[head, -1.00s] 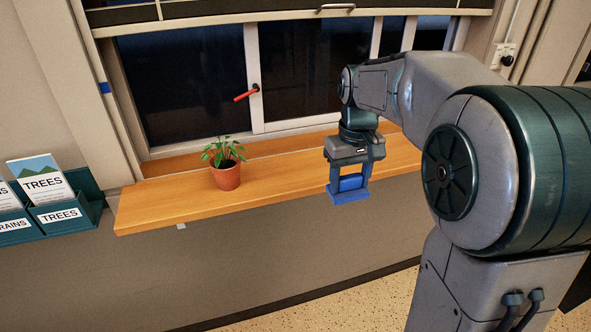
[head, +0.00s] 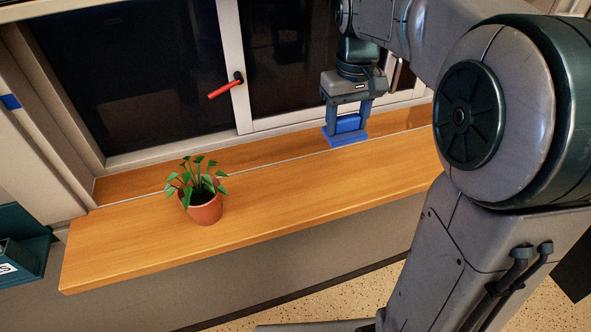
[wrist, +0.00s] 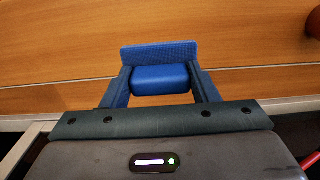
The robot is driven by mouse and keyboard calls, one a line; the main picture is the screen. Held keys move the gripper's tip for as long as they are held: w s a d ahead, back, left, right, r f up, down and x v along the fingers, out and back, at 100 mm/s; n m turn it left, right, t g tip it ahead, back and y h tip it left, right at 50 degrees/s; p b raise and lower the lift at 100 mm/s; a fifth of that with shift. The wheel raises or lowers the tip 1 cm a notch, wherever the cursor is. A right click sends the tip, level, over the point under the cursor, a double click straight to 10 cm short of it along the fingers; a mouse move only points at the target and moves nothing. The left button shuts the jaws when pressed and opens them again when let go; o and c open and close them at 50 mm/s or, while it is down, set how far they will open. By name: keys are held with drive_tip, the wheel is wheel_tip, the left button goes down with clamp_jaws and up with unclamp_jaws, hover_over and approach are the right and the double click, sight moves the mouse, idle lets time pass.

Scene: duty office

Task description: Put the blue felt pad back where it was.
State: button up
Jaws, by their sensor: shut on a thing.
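The blue felt pad (head: 346,140) has a flat plate below and a thick rounded grip on top. My gripper (head: 348,122) points down and is shut on that grip, with one finger on each side. The pad is over the back part of the wooden window sill (head: 270,205), close to the window; I cannot tell if it touches the wood. In the wrist view the pad (wrist: 160,78) sits level between the fingertips, with its plate beyond them and plain wood around it.
A potted plant (head: 206,210) stands on the sill to the left; its pot (wrist: 314,24) edges into the wrist view. A red window handle (head: 225,90) sticks out from the frame. A thin seam runs along the sill. The sill between plant and pad is clear.

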drive_tip(key=s+a+f, duration=0.1)
drive_tip(key=a+f, duration=0.1)
drive_tip(key=a, duration=0.1)
drive_tip(key=s+a+f+p, duration=0.1)
drive_tip(key=s+a+f, duration=0.1)
drive_tip(key=a, duration=0.2)
drive_tip(key=s+a+f, duration=0.2)
drive_tip(key=a, duration=0.1)
drive_tip(key=shift+s+a+f+p, duration=0.15)
drive_tip(key=shift+s+f+p, duration=0.05)
drive_tip(key=shift+f+p, duration=0.15)
drive_tip(key=shift+f, duration=2.05)
drive_tip(key=shift+f, duration=0.1)
drive_tip(key=shift+f, duration=0.15)
drive_tip(key=o, duration=0.9)
wheel_tip(320, 180, up, 12)
drive_tip(key=r, duration=0.1)
drive_tip(key=s+d+f+m+t, duration=0.1)
drive_tip(key=s+d+f, duration=0.1)
drive_tip(key=s+d, duration=0.2)
drive_tip(key=s+d+f+m+t, duration=0.1)
drive_tip(key=s+d+f, duration=0.1)
drive_tip(key=s+d, duration=0.2)
drive_tip(key=s+d+f+m+t, duration=0.1)
drive_tip(key=s+d+f, duration=0.1)
drive_tip(key=s+d, duration=0.1)
drive_tip(key=shift+s+d, duration=0.4)
drive_tip(key=shift+s, duration=0.35)
